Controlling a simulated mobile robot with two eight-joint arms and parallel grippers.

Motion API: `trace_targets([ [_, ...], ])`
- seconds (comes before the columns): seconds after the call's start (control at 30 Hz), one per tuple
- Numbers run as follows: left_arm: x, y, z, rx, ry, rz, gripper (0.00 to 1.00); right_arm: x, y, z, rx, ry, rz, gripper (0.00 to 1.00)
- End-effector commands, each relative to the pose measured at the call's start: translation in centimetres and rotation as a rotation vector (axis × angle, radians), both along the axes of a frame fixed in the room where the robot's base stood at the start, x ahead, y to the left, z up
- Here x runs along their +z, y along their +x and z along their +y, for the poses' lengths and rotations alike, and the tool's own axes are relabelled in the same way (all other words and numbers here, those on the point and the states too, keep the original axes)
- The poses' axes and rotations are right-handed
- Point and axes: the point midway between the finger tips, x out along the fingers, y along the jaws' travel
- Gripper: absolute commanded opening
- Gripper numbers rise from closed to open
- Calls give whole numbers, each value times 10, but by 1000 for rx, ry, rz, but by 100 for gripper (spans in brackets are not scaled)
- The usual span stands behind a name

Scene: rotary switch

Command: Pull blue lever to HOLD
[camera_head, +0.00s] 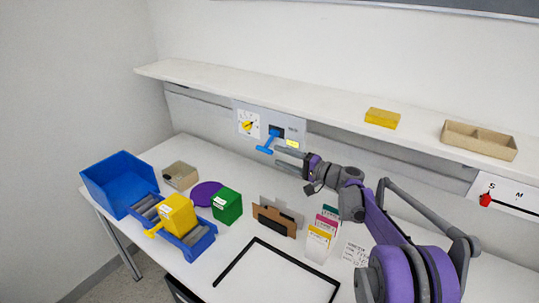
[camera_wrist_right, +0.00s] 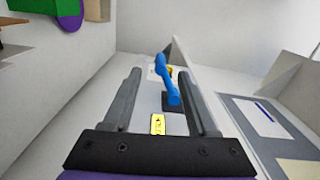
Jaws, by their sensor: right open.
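The blue lever (camera_head: 268,142) sticks out from a grey panel (camera_head: 297,126) on the back wall, under the shelf. Its bar end points down and to the left in the head view. A yellow label (camera_head: 292,143) sits beside it. My right gripper (camera_head: 277,157) is open, with its fingertips close to the lever, just below and right of it. In the right wrist view, the lever (camera_wrist_right: 167,82) appears between the two fingers (camera_wrist_right: 159,72), with the yellow label (camera_wrist_right: 158,124) nearer the palm. I cannot tell whether a finger touches the lever. My left gripper is not in view.
A yellow dial (camera_head: 248,125) is left of the lever. The long shelf (camera_head: 300,105) overhangs the panel and holds a yellow block (camera_head: 382,118) and a tray (camera_head: 479,140). A blue bin (camera_head: 120,183), green box (camera_head: 227,205) and card holder (camera_head: 274,219) stand on the table.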

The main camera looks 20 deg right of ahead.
Motion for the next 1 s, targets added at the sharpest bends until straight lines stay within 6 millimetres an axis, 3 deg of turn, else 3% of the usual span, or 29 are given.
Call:
trace_targets([
  [0.27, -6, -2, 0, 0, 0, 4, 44, 0, -26, -21, 0, 0, 0, 58],
  [0.77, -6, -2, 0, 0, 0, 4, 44, 0, -28, -21, 1, 0, 0, 58],
  [0.87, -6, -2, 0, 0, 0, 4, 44, 0, -32, -14, 8, -17, 12, 58],
  [1.0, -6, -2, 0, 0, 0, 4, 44, -9, -57, 27, 52, -125, 85, 58],
])
